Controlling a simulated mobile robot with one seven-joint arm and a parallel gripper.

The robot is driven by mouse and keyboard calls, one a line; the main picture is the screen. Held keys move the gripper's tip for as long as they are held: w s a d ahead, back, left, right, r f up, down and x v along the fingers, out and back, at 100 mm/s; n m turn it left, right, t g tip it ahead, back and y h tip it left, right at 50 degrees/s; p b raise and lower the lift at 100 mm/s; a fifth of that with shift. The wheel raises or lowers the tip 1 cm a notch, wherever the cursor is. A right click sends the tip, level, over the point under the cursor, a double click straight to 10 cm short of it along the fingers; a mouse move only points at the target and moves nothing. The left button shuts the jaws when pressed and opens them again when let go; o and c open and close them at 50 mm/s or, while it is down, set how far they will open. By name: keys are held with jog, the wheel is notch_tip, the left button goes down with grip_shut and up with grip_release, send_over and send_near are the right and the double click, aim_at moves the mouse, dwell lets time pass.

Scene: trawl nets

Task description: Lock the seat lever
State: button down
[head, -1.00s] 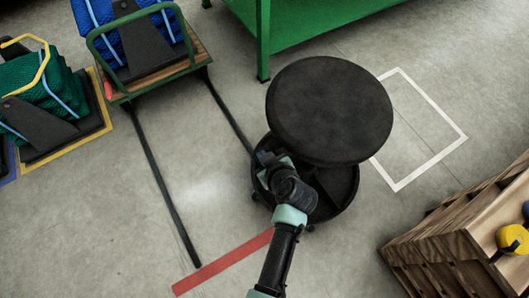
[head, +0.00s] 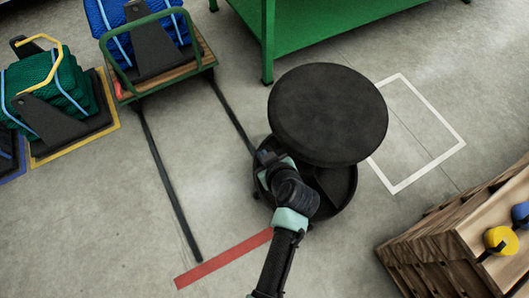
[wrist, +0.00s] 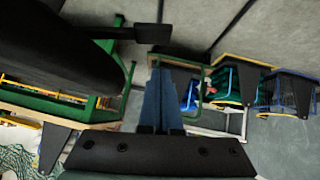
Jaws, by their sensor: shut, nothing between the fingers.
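A stool with a round black seat (head: 328,113) stands in the middle of the head view, above a round dark base (head: 338,190). In the wrist view the underside and edge of the seat (wrist: 60,55) fill the upper left. A black lever (wrist: 125,32) sticks out from under the seat there and ends in a flat paddle. My gripper (wrist: 160,72) is shut and empty, its blue fingers just below the paddle in that picture; I cannot tell whether they touch. In the head view my gripper (head: 264,158) is beside the seat's left edge, and the lever cannot be made out.
A trolley (head: 200,65) with blue netting and a pallet with green netting (head: 50,85) stand at upper left. A green bench (head: 310,30) is behind the stool. Wooden crates (head: 440,250) stand at lower right. A white floor outline (head: 420,178) is empty.

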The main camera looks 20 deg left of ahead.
jog(key=p+v, duration=0.1)
jog(key=v, duration=0.5)
jog(key=shift+s+r, duration=0.25)
jog(key=shift+r, duration=0.1)
